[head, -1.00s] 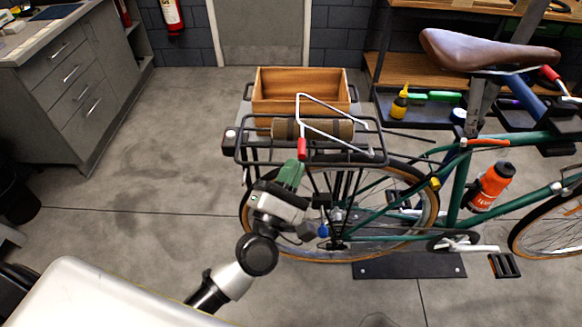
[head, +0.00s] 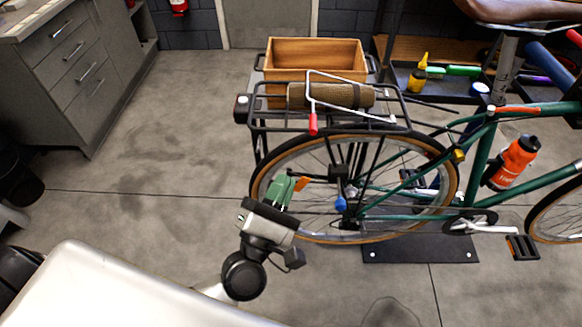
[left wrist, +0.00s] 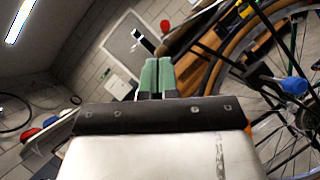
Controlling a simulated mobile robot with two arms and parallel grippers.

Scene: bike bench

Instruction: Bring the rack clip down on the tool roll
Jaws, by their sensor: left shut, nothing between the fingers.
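The rack clip (head: 309,90) is a pale wire frame with a red tip (head: 313,125). It slants across the brown tool roll (head: 350,95), and its red tip hangs over the rack's near edge. Whether the wire presses on the roll I cannot tell. The roll lies on the black rear rack (head: 270,115). My left gripper (head: 291,184) is shut and empty, below the red tip and apart from it, in front of the rear wheel. Its green fingers meet in the left wrist view (left wrist: 157,76). My right gripper is not in view.
A wooden crate (head: 315,47) stands behind the roll. The green bicycle's rear wheel (head: 290,225) and frame fill the right side. Grey drawers (head: 75,60) stand at the left. The floor between drawers and bike is clear.

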